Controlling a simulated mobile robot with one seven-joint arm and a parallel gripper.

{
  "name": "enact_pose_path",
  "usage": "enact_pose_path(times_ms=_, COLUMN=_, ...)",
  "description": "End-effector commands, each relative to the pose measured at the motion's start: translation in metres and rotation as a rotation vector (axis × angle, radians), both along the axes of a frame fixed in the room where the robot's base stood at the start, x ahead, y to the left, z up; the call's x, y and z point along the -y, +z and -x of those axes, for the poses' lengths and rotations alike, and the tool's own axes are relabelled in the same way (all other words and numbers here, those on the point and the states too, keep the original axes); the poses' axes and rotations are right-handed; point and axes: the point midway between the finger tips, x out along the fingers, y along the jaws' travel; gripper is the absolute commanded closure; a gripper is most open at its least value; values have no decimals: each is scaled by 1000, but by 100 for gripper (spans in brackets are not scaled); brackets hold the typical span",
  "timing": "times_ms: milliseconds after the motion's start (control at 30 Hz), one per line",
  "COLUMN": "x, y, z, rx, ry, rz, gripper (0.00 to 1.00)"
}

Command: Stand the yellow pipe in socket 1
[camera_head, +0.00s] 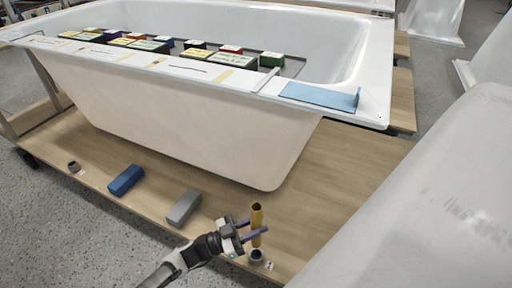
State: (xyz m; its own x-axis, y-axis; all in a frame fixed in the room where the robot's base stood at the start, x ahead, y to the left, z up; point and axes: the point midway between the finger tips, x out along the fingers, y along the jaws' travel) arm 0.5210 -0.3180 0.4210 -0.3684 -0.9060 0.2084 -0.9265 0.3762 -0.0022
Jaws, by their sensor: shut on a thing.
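The yellow pipe (257,216) stands upright between the fingers of my gripper (255,230), which is shut on it around its middle. The pipe's lower end is right at a dark round socket (256,256) near the board's front edge. I cannot tell whether it is inside the socket or just above it. A second dark socket (73,166) sits at the far left of the board. Small white labels lie beside both sockets, too small to read, so I cannot tell which is socket 1.
A blue block (125,180) and a grey block (184,207) lie on the wooden board (350,170) left of my gripper. A white bathtub (180,115) stands behind, with several coloured boxes and a light-blue piece (318,96) on top. Another white shell (420,210) fills the right.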

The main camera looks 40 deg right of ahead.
Motion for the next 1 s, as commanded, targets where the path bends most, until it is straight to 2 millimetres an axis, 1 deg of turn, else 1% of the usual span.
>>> enact_pose_path(times_ms=533, x=-1, y=2, z=0, rx=-3, ry=-13, rz=2, gripper=100)
enact_pose_path(times_ms=767, x=-1, y=-17, z=0, rx=-3, ry=-13, rz=2, gripper=100)
enact_pose_path(times_ms=1000, x=-1, y=-41, z=0, rx=-3, ry=-14, rz=2, gripper=100)
